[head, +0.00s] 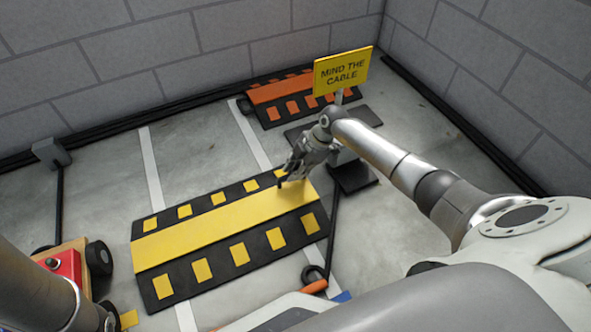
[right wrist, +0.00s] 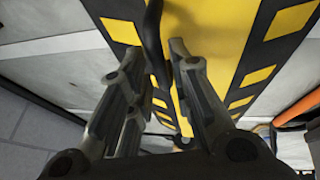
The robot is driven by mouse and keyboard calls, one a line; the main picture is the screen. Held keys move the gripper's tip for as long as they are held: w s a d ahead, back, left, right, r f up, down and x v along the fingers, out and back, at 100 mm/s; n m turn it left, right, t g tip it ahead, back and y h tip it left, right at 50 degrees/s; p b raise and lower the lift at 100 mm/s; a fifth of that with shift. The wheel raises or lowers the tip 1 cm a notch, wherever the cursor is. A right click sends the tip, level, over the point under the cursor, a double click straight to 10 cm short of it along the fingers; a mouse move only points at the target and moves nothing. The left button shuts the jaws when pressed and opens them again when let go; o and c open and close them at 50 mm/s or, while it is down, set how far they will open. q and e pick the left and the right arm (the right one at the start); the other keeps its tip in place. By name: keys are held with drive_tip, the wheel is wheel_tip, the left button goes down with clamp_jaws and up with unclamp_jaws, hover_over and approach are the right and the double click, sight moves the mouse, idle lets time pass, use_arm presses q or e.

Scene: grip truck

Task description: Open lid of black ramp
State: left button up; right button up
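The black ramp (head: 220,199) lies on the floor in the head view, with yellow patches along both sides. Its long yellow lid (head: 222,226) lies flat along the middle and looks shut. My right gripper (head: 286,180) is over the lid's far right end, pointing down. In the right wrist view its two fingers (right wrist: 153,55) are spread apart above the yellow lid (right wrist: 205,30). A dark curved strip (right wrist: 153,40) shows between the fingers; I cannot tell whether they touch it. My left arm shows at the lower left, but its gripper is not in view.
A second ramp with an orange lid (head: 282,91) lies by the back wall. A yellow "MIND THE CABLE" sign (head: 342,71) stands behind my right arm. A wheeled cart with a red box (head: 66,266) is at left. A black cable with an orange end (head: 314,286) lies right of the ramp.

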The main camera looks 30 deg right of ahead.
clamp_jaws()
drive_tip(key=shift+s, duration=0.1)
